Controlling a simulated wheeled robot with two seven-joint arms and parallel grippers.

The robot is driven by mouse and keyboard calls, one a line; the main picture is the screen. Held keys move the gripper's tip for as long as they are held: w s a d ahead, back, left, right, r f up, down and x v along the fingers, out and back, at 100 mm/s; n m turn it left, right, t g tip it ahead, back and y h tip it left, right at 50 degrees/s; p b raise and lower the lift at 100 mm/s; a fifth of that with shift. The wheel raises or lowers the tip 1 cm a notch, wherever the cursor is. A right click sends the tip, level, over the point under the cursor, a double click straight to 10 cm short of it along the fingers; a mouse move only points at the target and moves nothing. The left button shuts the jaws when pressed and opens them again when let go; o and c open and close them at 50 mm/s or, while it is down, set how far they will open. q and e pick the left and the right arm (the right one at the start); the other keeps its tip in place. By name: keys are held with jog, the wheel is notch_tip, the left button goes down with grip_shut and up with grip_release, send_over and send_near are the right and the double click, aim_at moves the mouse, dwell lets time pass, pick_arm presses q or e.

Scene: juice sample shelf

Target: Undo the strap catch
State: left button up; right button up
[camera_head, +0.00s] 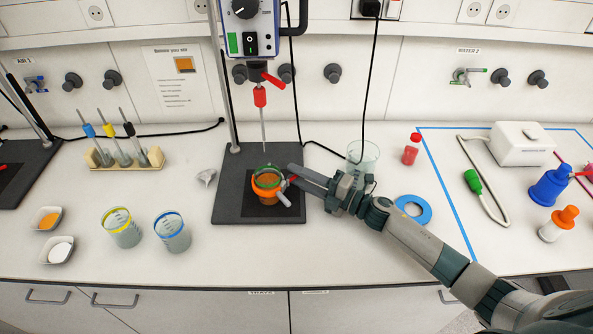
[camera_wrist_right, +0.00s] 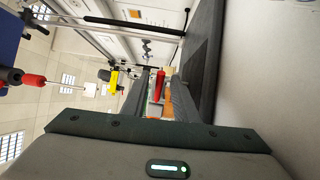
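A small cup (camera_head: 266,196) with brown-orange content stands on the dark stand plate below the stirrer shaft. A green and orange band rings its upper part, and a pale handle-like piece (camera_head: 284,199) sticks out at its lower right. My right gripper (camera_head: 291,174) reaches in from the right, its fingertips close beside the cup's right side. In the right wrist view the fingers (camera_wrist_right: 160,88) are apart. A red piece (camera_wrist_right: 160,84) shows between them; I cannot tell whether it is the strap catch or whether they touch it. My left gripper is not in view.
The stirrer (camera_head: 250,35) and its shaft (camera_head: 262,130) hang over the cup. Two beakers (camera_head: 123,228) (camera_head: 173,232) stand at the left front.

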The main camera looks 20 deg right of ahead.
jog(key=shift+w+a, duration=0.2)
jog(key=shift+a, duration=0.05)
grip_shut()
jog(key=shift+s+r+m+t+h+p, duration=0.1)
jog(key=shift+s+m+t+h+p, duration=0.1)
jog(key=shift+m+t+h+p, duration=0.4)
jog(key=shift+s+d+m+t+h, duration=0.1)
jog(key=shift+m+t+h, duration=0.35)
jog(key=shift+h, duration=0.2)
jog(key=shift+s+d+m+t+h, duration=0.1)
jog(key=shift+m+t+h, duration=0.3)
jog(key=shift+h, duration=0.25)
